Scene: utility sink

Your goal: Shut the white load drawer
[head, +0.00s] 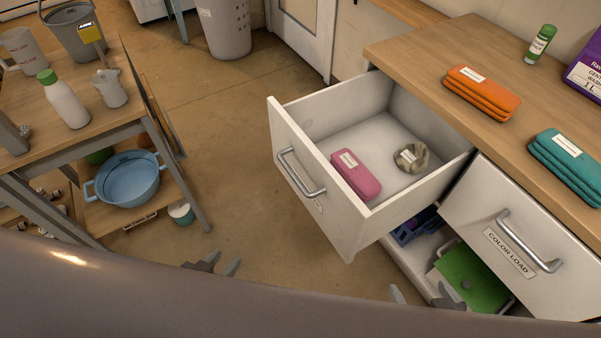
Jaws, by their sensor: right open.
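The open drawer (300,187) is pulled far out from the wooden-topped cabinet, with a metal bar handle (301,174) on its white front. The small label below the handle is too oblique to read. A pink folded cloth (356,178) and a crumpled mottled cloth (411,157) lie inside. My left gripper (217,264) is low in the picture, left of the drawer and apart from it; its fingertips are spread. My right gripper (425,295) is open and empty, below and right of the drawer front. Both grippers are partly hidden by my own body.
The drawer labelled COLOR LOAD (515,246) is at the right, above a lower compartment with a green item (473,279). Orange cloths (482,92) and teal cloths (568,163) lie on the countertop.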

